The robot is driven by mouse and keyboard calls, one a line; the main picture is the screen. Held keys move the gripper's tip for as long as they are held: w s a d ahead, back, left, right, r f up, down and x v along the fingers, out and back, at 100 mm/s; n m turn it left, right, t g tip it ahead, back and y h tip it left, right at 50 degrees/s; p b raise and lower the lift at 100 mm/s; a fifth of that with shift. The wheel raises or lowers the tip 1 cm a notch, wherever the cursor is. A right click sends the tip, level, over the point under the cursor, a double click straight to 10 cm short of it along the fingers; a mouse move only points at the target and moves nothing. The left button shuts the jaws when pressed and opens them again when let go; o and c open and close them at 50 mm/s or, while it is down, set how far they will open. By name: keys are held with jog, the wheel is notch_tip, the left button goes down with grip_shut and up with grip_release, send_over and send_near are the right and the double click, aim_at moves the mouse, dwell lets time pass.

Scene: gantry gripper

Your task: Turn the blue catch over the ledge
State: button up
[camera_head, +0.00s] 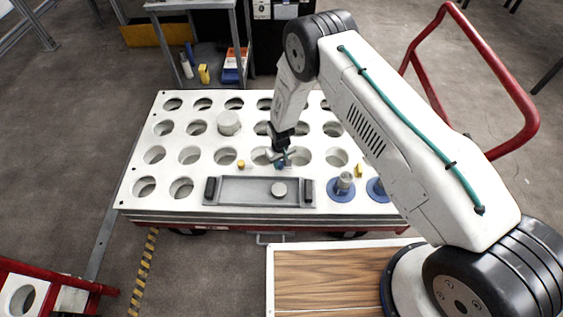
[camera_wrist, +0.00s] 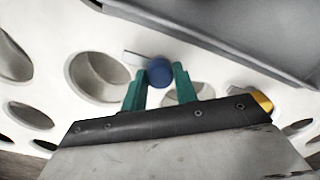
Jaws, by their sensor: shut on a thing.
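The blue catch (camera_head: 280,164) sits on the white perforated table top, just beyond the far edge of the grey tray. In the wrist view its round blue knob (camera_wrist: 160,71) lies between the teal fingertips of my gripper (camera_wrist: 158,82). My gripper (camera_head: 280,158) points down and is shut on this knob. A pale bar (camera_wrist: 136,59) sticks out from the knob to the left in the wrist view, roughly along the tray edge and apart from it. The grey tray (camera_head: 232,190) has a raised rim, which may be the ledge; I cannot tell for sure.
Yellow catches stand left (camera_head: 241,164) and right (camera_head: 359,171) of the blue one. A white cylinder (camera_head: 229,122) stands behind. Open holes surround my gripper.

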jog(key=m, duration=0.8)
jog(key=shift+m, duration=0.4)
jog(key=m, duration=0.4)
jog(key=shift+w+m, duration=0.1)
jog(key=shift+m, duration=2.2)
jog(key=shift+d, duration=0.1)
jog(key=o, duration=1)
jog(key=shift+c, duration=0.2)
